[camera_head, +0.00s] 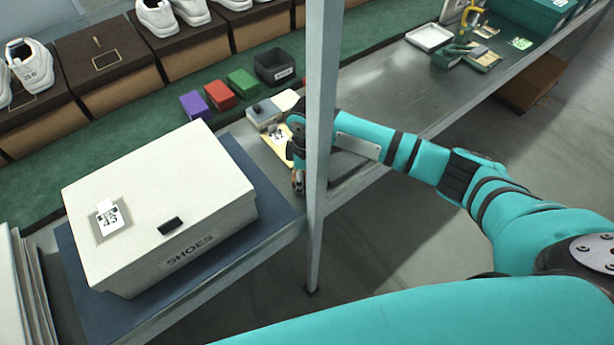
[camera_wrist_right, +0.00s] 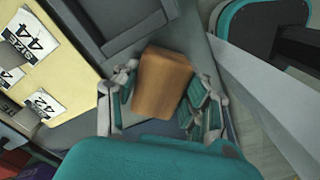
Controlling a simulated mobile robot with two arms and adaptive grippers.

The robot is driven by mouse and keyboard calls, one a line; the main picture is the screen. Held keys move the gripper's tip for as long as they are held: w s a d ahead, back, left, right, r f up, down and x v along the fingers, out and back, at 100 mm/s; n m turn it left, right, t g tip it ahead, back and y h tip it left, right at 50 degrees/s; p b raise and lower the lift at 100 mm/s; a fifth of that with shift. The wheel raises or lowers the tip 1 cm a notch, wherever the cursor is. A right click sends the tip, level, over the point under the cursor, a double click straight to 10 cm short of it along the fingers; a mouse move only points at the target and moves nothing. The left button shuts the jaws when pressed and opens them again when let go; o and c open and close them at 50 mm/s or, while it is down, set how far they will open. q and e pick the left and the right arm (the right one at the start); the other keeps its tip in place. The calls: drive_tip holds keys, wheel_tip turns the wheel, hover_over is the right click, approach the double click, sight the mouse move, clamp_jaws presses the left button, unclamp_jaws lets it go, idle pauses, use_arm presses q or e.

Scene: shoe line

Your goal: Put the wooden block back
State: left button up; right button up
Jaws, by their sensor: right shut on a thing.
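The wooden block (camera_wrist_right: 162,82) is a plain brown block between the fingers of my right gripper (camera_wrist_right: 160,100) in the right wrist view. The gripper is shut on it. In the head view my right gripper (camera_head: 298,180) hangs beside the metal post at the bench's front edge, and the post and arm hide part of it. The block cannot be made out clearly there. My left gripper is not in view.
A white shoe box (camera_head: 150,195) stands on a blue mat (camera_head: 262,195) at left. A metal post (camera_head: 321,100) rises near my right gripper. A tan board with number cards (camera_wrist_right: 40,60) lies beside a grey tray (camera_wrist_right: 110,25). Purple (camera_head: 194,104), red (camera_head: 220,95) and green (camera_head: 243,83) blocks sit behind.

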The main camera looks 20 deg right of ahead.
drive_tip(key=o, duration=1)
drive_tip(key=shift+f, duration=0.15)
wheel_tip(320, 180, up, 12)
drive_tip(key=shift+r, duration=0.2)
